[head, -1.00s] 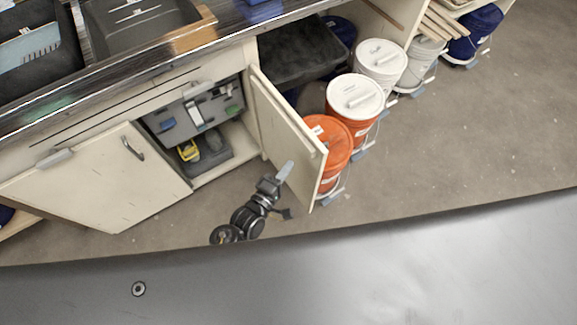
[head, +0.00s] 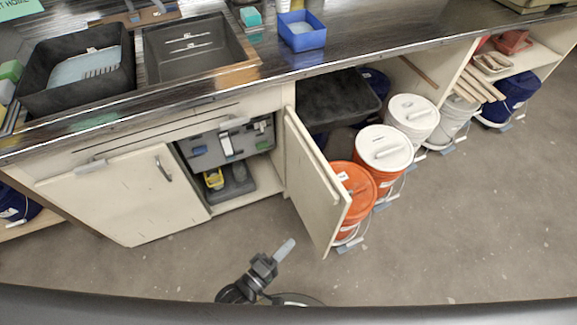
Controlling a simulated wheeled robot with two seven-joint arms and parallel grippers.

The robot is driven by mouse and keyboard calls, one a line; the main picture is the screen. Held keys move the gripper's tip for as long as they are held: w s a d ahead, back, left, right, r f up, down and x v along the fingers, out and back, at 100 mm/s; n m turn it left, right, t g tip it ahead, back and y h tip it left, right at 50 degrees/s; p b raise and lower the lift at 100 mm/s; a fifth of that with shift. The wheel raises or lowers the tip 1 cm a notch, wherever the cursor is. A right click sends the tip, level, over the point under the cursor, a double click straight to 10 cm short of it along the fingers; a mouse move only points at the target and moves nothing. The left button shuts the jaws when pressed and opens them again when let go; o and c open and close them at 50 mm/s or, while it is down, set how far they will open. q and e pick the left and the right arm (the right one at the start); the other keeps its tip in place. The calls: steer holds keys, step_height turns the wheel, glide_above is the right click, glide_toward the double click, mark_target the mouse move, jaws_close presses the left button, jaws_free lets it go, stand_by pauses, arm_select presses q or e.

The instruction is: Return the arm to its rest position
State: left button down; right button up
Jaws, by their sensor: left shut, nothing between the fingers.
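My left gripper (head: 284,250) shows at the bottom centre of the head view, above the floor. Its light grey fingers are together with nothing between them. It is in front of the open cabinet door (head: 318,182), a little to the left of the door's lower edge and apart from it. Only the wrist and gripper of my left arm show; the rest is hidden below the dark edge of my own body. My right gripper is not in view.
An open cabinet (head: 232,185) holds a grey panel and a yellow item (head: 213,179). Orange buckets (head: 352,200) and white-lidded buckets (head: 412,115) stand right of the door. The counter (head: 350,38) carries black trays (head: 75,85) and a blue bin (head: 302,36). The floor (head: 450,240) at right is clear.

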arm_select(q)
steer(key=s+a+f+m+g+y, duration=0.2)
steer(key=s+a+f+m, duration=0.1)
steer(key=f, duration=0.4)
steer(key=s+a+f+m+g+y, duration=0.2)
steer(key=f+m, duration=0.1)
steer(key=f, duration=0.5)
steer(key=s+a+f+m+g+y, duration=0.2)
steer(key=s+a+f, duration=0.1)
steer(key=f, duration=0.4)
steer(key=s+a+f+m+g+y, duration=0.4)
steer(key=s+a+f+g+y, duration=0.1)
steer(key=s+a+f, duration=1)
steer(key=s+a+g, duration=0.1)
steer(key=s+a, duration=0.1)
steer(key=a, duration=0.1)
steer(key=shift+s+g+y, duration=0.3)
steer(key=shift+y, duration=0.1)
steer(key=shift+a, duration=0.1)
steer(key=shift+s, duration=0.1)
